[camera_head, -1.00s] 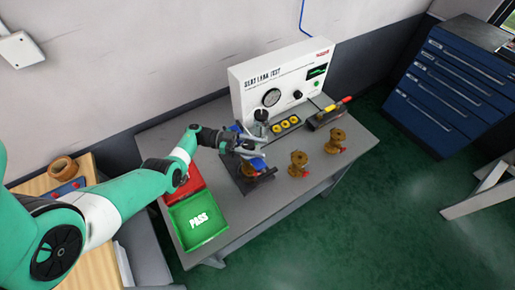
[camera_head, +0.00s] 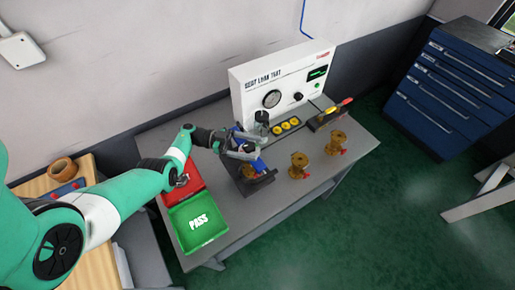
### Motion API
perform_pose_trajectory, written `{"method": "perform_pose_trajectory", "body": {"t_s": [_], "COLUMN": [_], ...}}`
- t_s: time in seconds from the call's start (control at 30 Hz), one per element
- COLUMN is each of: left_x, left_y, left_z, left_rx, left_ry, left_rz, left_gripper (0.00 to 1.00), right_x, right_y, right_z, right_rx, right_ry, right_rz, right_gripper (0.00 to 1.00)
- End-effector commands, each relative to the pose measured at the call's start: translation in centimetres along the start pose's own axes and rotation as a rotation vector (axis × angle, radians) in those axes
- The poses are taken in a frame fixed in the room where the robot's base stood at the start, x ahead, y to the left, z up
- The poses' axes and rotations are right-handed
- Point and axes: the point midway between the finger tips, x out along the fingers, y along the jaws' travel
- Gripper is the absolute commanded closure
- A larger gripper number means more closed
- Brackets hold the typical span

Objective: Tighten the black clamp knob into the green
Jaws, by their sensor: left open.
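My left gripper (camera_head: 252,149) reaches in from the left over the clamp fixture (camera_head: 258,183) on the grey bench. Its jaws are open, close above the blue part of the fixture. A brass valve (camera_head: 249,171) sits in the fixture, partly hidden by the gripper. A dark upright cylinder (camera_head: 262,117) stands just behind the gripper. I cannot make out the black clamp knob for certain, nor any green zone on the clamp. My right gripper does not show.
The white seat leak test panel (camera_head: 284,84) stands behind the fixture. Two brass valves (camera_head: 299,165) (camera_head: 335,142) stand to the right. A green PASS tray (camera_head: 199,222) and a red tray (camera_head: 193,181) lie to the left. Screwdrivers (camera_head: 331,110) rest at the back right.

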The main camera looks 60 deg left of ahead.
Motion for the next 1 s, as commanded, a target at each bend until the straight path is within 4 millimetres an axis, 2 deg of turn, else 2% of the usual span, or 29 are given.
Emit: {"method": "perform_pose_trajectory", "body": {"t_s": [0.2,0.3,0.43,0.83,0.87,0.97,1.0], "left_x": [-5.5,-7.4,-8.9,-9.0,-8.8,-7.7,-6.4], "left_y": [-0.1,-0.1,0.0,-0.4,-0.8,-3.4,-4.7], "left_z": [0.4,0.4,0.2,-0.5,-0.9,-3.9,-4.2], "left_rx": [0.001,0.001,0.001,0.023,0.046,0.202,0.287], "left_ry": [0.000,0.001,0.000,0.000,-0.001,-0.006,0.007], "left_rz": [-0.005,-0.004,-0.001,-0.014,-0.030,-0.134,-0.195], "left_gripper": [0.17,0.17,0.17,0.17,0.17,0.17,0.17], "right_x": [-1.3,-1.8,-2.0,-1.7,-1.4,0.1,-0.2], "right_y": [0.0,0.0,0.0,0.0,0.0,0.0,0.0], "right_z": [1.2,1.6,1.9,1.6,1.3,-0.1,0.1], "right_rx": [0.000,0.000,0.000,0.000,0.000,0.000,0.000], "right_ry": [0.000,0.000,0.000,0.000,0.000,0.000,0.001], "right_rz": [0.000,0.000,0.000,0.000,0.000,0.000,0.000], "right_gripper": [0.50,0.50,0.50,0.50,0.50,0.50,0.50]}}
